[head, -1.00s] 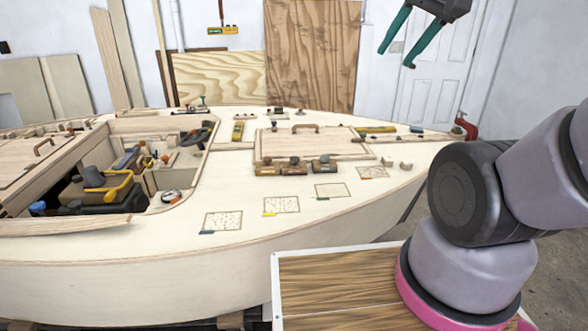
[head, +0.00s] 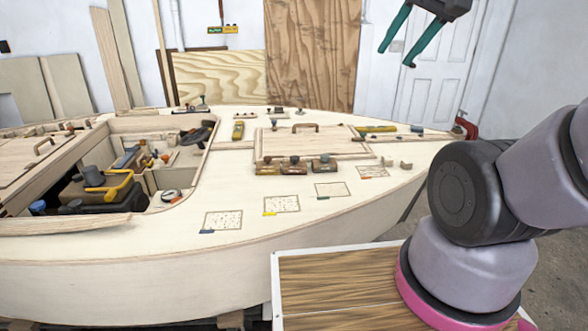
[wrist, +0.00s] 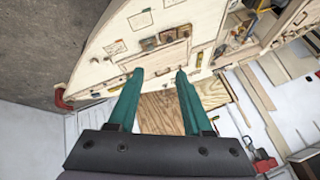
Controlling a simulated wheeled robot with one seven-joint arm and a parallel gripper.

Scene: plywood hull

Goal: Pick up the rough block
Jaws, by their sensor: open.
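Three small brown blocks with dark knobs stand in a row on the pale hull deck, in front of the raised hatch panel: a left block (head: 267,168), a middle block (head: 294,167) and a right block (head: 323,165). I cannot tell from the frames which is the rough block. The blocks also show small beyond the fingers in the wrist view. My gripper (head: 397,57) has teal fingers, open and empty, held high above the far right of the deck, well apart from the blocks. It also shows in the wrist view (wrist: 160,73).
Several outlined patches with coloured tabs, such as the speckled patch (head: 223,220), lie on the front deck. The hatch panel (head: 345,148) has a handle (head: 306,127). An open cockpit (head: 150,180) with tools is at left. A red clamp (head: 465,128) sits at the bow.

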